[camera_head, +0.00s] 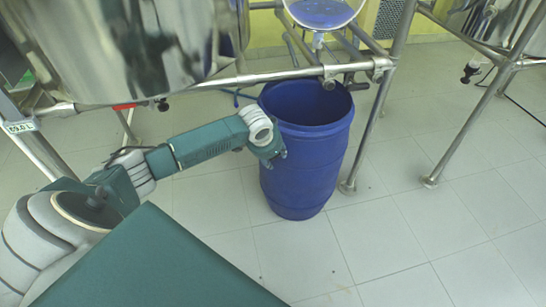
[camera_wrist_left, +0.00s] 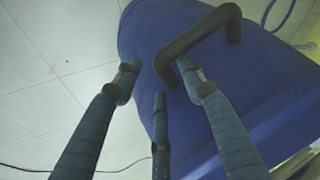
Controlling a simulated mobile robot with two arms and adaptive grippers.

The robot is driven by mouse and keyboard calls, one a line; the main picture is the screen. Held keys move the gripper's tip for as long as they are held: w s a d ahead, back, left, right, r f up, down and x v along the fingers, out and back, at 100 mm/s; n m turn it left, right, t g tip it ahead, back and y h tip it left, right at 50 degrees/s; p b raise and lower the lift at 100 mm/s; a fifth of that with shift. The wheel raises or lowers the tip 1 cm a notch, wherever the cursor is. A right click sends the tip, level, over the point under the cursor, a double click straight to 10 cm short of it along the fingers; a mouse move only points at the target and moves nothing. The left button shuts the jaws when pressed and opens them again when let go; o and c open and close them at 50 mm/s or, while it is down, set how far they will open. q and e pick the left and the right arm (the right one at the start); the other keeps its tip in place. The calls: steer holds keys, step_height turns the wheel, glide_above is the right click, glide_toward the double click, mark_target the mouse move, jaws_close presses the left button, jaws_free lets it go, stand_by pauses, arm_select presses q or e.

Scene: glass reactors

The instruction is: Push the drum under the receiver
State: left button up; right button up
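The blue drum (camera_head: 305,155) stands upright on the tiled floor with its top open. The glass receiver (camera_head: 322,12), with blue at its bottom, hangs above and slightly behind the drum's mouth, with an outlet below it. My left gripper (camera_head: 277,158) is at the drum's upper left side. In the left wrist view the drum (camera_wrist_left: 245,75) fills the upper right, with a black handle (camera_wrist_left: 200,40) on it. The left gripper's fingers (camera_wrist_left: 158,82) are spread apart around the handle's lower end; I cannot tell whether they touch it. My right gripper is not in view.
A metal frame's leg (camera_head: 372,125) stands just right of the drum, and a rail (camera_head: 290,75) crosses behind its rim. A large steel vessel (camera_head: 130,45) is at the upper left. The floor in front of the drum (camera_head: 400,240) is clear.

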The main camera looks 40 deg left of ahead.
arm_select(q)
steer(key=shift+s, duration=0.1)
steer(key=v, duration=1.2)
stand_by(0.4)
